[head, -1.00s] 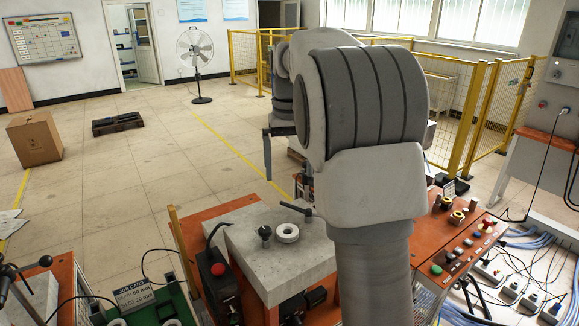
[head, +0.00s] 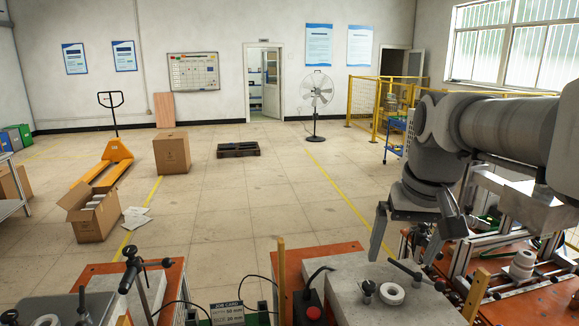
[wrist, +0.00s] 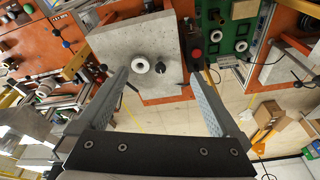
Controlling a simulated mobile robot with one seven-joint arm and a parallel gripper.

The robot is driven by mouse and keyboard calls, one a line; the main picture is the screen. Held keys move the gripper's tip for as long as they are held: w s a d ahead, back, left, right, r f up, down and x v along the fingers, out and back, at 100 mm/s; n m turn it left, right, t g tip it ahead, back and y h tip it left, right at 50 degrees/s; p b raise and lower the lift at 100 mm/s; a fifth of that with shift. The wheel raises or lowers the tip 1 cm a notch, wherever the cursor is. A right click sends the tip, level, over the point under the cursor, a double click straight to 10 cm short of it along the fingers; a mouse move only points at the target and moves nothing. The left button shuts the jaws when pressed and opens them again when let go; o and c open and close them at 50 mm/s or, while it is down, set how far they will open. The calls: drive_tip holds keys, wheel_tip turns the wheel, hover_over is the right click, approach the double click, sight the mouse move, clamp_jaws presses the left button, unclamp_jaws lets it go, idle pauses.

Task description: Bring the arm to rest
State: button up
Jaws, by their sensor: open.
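My gripper (head: 403,255) hangs at the right of the head view, pointing down with its two fingers spread wide and nothing between them. My arm reaches in from the right edge. In the wrist view my gripper (wrist: 162,78) also shows both fingers apart. Beyond the fingers lies a grey stone-like block (wrist: 112,45) with a white ring (wrist: 140,65) and a small dark knob (wrist: 160,68). In the head view the ring (head: 391,293) lies on the block, below the gripper. The exact height of the fingers above the block cannot be told.
A red button box (head: 311,312) stands left of the block. A job card (head: 227,314) and a clamp (head: 133,272) are at the lower left. A machine with another white ring (head: 522,262) is at the right. The floor (head: 245,205) behind is largely open, with a yellow pallet truck (head: 106,160).

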drive_tip(key=s+a+f+t, duration=0.1)
drive_tip(key=s+a+f, duration=0.1)
drive_tip(key=s, duration=0.4)
drive_tip(key=s+a+f+n+t, duration=0.1)
drive_tip(key=s+a+f, duration=0.1)
drive_tip(key=s+f, duration=0.2)
drive_tip(key=s, duration=0.3)
drive_tip(key=shift+s+a+t, duration=0.15)
drive_tip(key=shift+s+t, duration=0.1)
drive_tip(key=shift+t, duration=0.15)
idle(0.8)
